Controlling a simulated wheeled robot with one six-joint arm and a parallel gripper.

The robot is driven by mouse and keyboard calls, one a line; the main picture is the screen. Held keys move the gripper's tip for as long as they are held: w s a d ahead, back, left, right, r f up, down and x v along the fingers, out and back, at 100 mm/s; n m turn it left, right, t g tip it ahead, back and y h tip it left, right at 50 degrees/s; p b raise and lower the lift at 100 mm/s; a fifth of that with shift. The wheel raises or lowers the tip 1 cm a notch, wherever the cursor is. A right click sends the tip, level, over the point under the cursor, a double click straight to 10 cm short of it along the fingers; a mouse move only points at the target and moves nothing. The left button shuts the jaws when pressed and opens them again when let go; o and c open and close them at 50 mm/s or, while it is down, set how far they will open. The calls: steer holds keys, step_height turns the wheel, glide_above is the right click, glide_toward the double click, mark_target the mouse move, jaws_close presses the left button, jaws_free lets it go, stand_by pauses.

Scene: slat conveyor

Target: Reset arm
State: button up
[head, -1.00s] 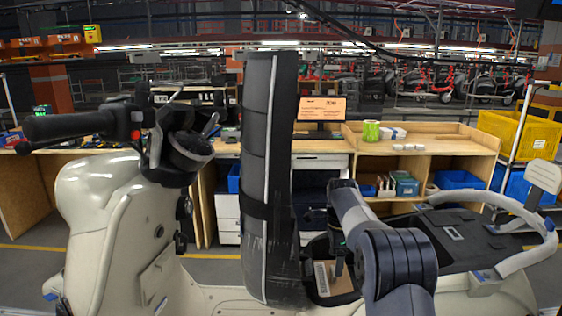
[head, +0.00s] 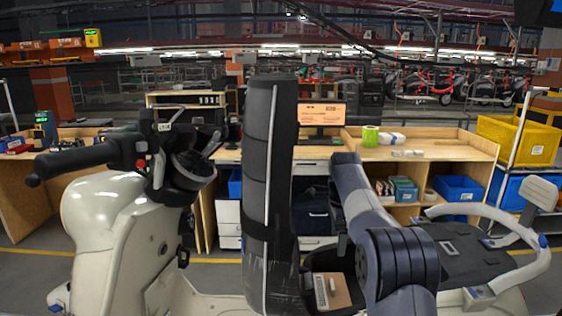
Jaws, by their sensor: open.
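My arm (head: 396,265) rises from the bottom right of centre and bends up and to the left, its forearm standing nearly upright. My gripper does not show; the arm's far end runs out of sight near the black padded column.
The black padded column (head: 268,200) stands close in front. The scooter's handlebar (head: 85,158) reaches left and its rear rack (head: 515,232) right. Behind are a wooden bench (head: 430,152), blue bins (head: 458,188) and a yellow crate (head: 520,140).

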steer(key=shift+r, duration=2.35)
steer(key=shift+s+d, duration=0.1)
